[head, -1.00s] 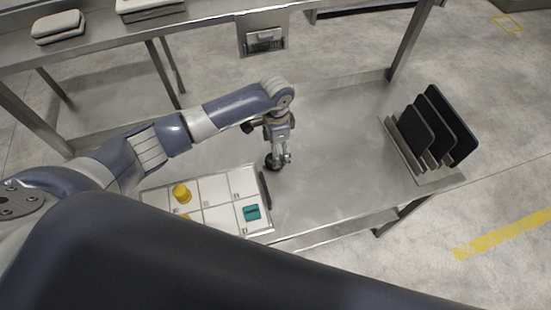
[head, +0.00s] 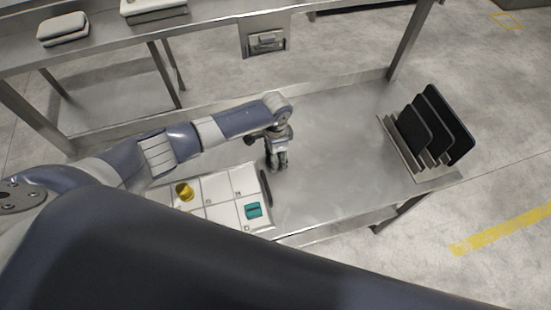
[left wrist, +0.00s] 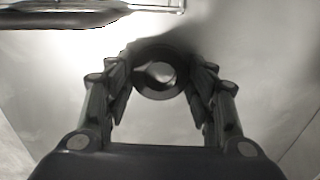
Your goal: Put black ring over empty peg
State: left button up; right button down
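The black ring (left wrist: 160,73) lies flat below my left gripper (left wrist: 160,90) in the left wrist view, with pale metal showing through its hole. The two fingers stand apart, one on each side of the ring; I cannot tell if they touch it. In the head view my left gripper (head: 278,166) points down at the steel table, right of the white tray (head: 222,188), and hides the ring. A yellow piece (head: 184,191) and a teal piece (head: 253,210) sit in the tray. I cannot make out an empty peg. My right gripper is out of view.
The steel table (head: 335,150) is clear to the right of my gripper. A rack with several dark panels (head: 425,130) stands at its right end.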

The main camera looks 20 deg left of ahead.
pick_arm(q)
jog(key=shift+c, duration=1.4)
jog(key=shift+r, duration=0.15)
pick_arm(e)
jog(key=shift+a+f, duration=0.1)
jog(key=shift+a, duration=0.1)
